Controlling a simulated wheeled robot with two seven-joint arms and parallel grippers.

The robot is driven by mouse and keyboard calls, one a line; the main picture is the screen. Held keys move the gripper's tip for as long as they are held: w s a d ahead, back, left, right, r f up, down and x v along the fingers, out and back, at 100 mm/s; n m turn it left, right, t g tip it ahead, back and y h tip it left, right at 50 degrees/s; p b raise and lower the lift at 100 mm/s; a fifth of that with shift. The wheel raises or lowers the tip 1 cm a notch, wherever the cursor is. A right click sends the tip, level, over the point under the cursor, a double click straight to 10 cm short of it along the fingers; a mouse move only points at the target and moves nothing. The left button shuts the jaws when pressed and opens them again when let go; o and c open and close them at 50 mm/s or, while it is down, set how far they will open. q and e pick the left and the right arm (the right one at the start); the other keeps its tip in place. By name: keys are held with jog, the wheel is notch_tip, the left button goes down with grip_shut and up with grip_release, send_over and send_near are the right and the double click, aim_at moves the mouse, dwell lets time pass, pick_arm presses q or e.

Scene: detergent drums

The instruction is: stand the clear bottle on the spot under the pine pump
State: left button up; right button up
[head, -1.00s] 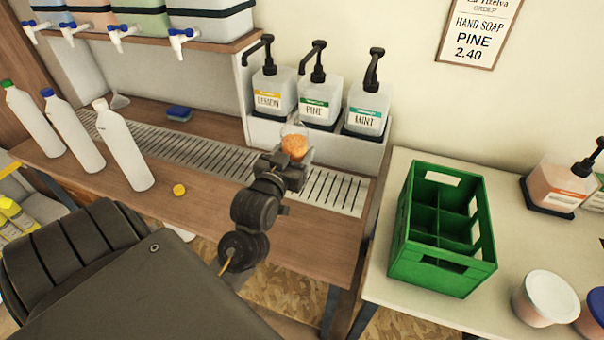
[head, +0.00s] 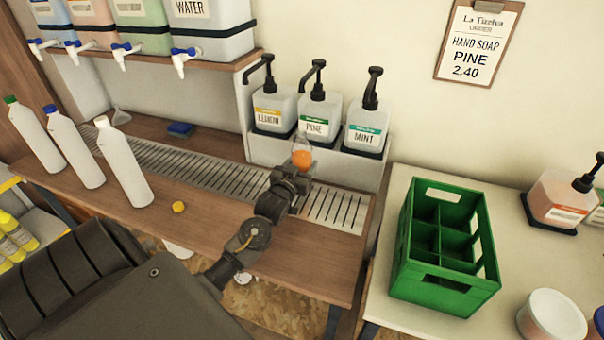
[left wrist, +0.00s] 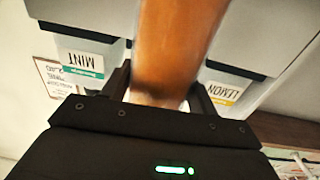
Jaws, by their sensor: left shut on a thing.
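The clear bottle (head: 301,152), with orange in its lower part, is in my left gripper (head: 296,174). The gripper is shut on it and holds it roughly upright, just in front of the white pump stand. The bottle fills the top middle of the left wrist view (left wrist: 172,45) as a blurred orange shape. The pine pump (head: 317,115), with a green label, stands between the lemon and mint pumps. The bottle is slightly left of it and lower in the head view. The spot under the pine pump cannot be made out. My right gripper is not in view.
The lemon pump (head: 270,108) and mint pump (head: 366,125) flank the pine pump. A slotted metal grate (head: 338,208) runs along the wooden counter. Several white bottles stand at left. A green crate (head: 446,285) stands on the right table.

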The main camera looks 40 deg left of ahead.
pick_arm(q)
jog(key=shift+w+a+f, duration=0.1)
jog(key=shift+w+f, duration=0.05)
jog(key=shift+w, duration=0.05)
notch_tip(320, 180, down, 2)
jog(key=shift+f, duration=0.55)
jog(key=o, duration=1.3)
jog(key=shift+f, duration=0.15)
